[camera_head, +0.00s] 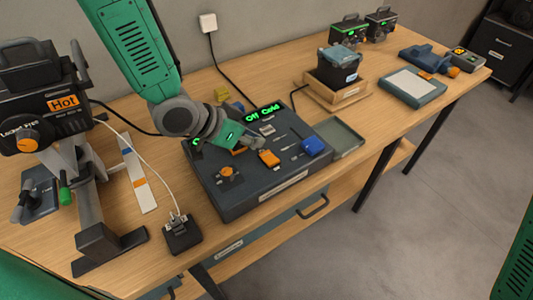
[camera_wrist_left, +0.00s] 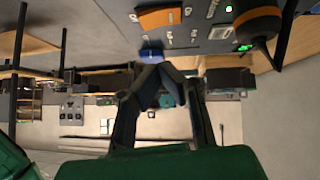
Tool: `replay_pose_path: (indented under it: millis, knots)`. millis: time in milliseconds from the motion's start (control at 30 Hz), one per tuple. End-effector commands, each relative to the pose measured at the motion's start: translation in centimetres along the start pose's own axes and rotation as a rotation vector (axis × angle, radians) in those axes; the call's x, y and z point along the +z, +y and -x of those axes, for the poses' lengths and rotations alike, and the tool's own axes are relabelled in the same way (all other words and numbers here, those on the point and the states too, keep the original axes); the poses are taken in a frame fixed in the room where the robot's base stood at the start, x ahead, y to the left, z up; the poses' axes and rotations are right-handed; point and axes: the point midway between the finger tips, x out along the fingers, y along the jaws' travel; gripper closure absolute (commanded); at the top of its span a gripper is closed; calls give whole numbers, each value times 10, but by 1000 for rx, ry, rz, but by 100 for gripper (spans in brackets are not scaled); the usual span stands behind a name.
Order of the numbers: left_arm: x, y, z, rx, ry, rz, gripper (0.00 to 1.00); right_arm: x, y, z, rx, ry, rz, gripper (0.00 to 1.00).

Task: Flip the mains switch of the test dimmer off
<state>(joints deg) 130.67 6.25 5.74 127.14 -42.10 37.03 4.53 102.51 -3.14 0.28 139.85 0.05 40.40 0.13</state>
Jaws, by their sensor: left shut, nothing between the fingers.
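The test dimmer (camera_head: 250,205) is a dark flat console on the table, with a green lit display (camera_head: 263,114) reading "Off" and "Cold". On its top are an orange block-shaped control (camera_head: 269,158), an orange knob (camera_head: 228,173), a blue block-shaped control (camera_head: 313,146) and small slots. I cannot tell which one is the mains switch. My left gripper (camera_head: 258,146) is over the panel, close behind the orange control; contact is unclear. In the left wrist view my left gripper (camera_wrist_left: 160,72) is shut and empty, with the orange control (camera_wrist_left: 158,18) beyond it. My right gripper is out of view.
A grey-green tray (camera_head: 345,138) adjoins the console's right side. A dark box (camera_head: 338,68) on a wooden stand is behind it. Cables run across the table.

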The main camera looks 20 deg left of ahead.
Motion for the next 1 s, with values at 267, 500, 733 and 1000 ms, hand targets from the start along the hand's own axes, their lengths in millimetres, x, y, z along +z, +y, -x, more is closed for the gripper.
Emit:
replay_pose_path:
  millis: [267,500,733,1000]
  knots:
    - [14,4,-47,0,-6,-2,100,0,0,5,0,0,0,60]
    - [27,2,-59,0,0,-2,100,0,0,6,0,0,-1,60]
    - [29,0,-59,0,1,0,100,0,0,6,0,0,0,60]
    - [33,2,-64,0,-3,-1,100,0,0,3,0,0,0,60]
